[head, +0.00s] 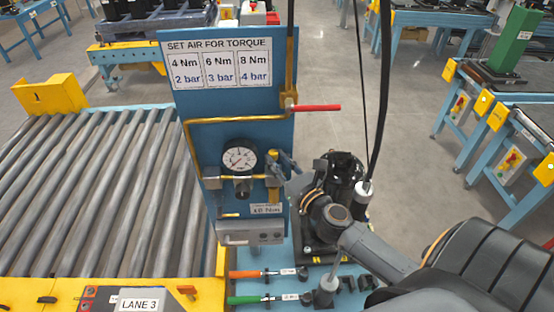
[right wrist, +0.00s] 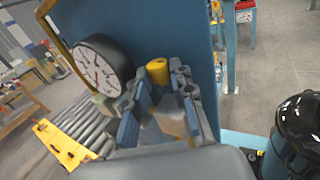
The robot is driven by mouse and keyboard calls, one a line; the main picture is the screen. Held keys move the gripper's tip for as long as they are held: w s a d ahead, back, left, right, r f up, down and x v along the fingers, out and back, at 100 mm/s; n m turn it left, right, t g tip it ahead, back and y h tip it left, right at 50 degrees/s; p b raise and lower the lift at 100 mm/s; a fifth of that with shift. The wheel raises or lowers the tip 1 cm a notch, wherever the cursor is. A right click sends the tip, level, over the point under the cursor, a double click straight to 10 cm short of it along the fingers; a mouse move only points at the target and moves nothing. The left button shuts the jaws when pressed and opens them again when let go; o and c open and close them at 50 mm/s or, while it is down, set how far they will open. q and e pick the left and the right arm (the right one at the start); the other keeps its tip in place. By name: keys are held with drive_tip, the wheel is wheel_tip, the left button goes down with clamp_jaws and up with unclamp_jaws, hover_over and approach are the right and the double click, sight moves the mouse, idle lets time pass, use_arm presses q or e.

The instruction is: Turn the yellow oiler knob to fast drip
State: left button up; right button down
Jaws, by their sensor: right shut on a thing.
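The blue panel (head: 225,110) stands upright at the middle of the head view, with a round gauge (head: 239,159) and brass pipework. The yellow oiler knob (right wrist: 157,70) shows in the right wrist view beside the gauge, at the tips of my right gripper (right wrist: 160,90). In the head view my right gripper (head: 282,165) reaches the panel from the right, just right of the gauge. Its fingers are shut on the knob and hide part of it. The knob's exact setting cannot be read. My left gripper is not in view.
A red-handled valve (head: 315,107) sticks out right above my right gripper. A torque sign (head: 220,62) tops the panel. A roller conveyor (head: 90,190) lies to the left. Orange-handled (head: 250,274) and green-handled (head: 250,299) tools lie below the panel. Workbenches stand at the right.

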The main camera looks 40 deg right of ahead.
drive_tip(key=shift+f+n+y, duration=0.1)
drive_tip(key=shift+n+y, duration=0.2)
drive_tip(key=c, duration=1.4)
unclamp_jaws()
drive_tip(key=s, duration=1.2)
